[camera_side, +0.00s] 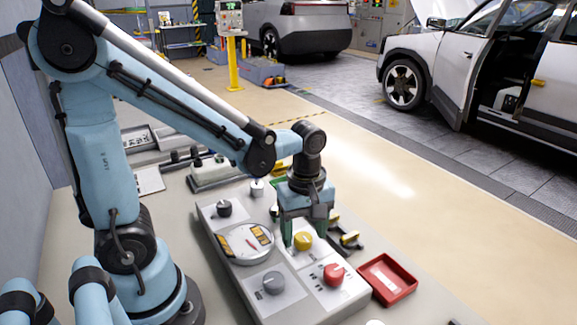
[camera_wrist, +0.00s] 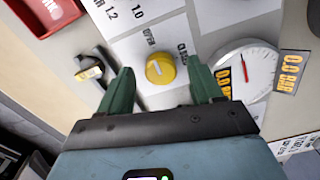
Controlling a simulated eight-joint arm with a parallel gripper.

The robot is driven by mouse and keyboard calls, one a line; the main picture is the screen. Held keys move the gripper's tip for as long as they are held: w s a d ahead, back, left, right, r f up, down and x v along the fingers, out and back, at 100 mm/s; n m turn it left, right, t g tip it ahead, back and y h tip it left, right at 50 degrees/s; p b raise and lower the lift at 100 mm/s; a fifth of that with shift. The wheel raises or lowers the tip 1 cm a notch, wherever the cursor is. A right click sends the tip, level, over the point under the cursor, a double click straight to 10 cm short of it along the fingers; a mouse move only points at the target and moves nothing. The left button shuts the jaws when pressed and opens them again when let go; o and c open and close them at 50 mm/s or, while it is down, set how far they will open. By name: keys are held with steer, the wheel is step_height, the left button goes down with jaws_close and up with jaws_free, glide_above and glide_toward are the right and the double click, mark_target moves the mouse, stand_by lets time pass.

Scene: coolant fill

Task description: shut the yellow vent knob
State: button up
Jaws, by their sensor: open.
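The yellow vent knob (camera_side: 303,241) sits on a white plate on the panel, beside a round gauge. My gripper (camera_side: 306,236) is open above the knob, pointing down, with a finger on either side. In the wrist view my gripper (camera_wrist: 163,85) shows clear gaps to the knob. I cannot tell whether the fingertips reach down to its height.
The gauge (camera_side: 245,243) has a red needle and yellow number tags. A red knob (camera_side: 334,274), a grey knob (camera_side: 274,283) and a black knob (camera_side: 224,208) stand on the same panel. A red tray (camera_side: 387,278) lies to the right. A black-and-yellow clip (camera_wrist: 92,68) lies near one finger.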

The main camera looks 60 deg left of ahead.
steer(key=shift+f, duration=0.45)
steer(key=shift+c, duration=0.4)
steer(key=c, duration=1)
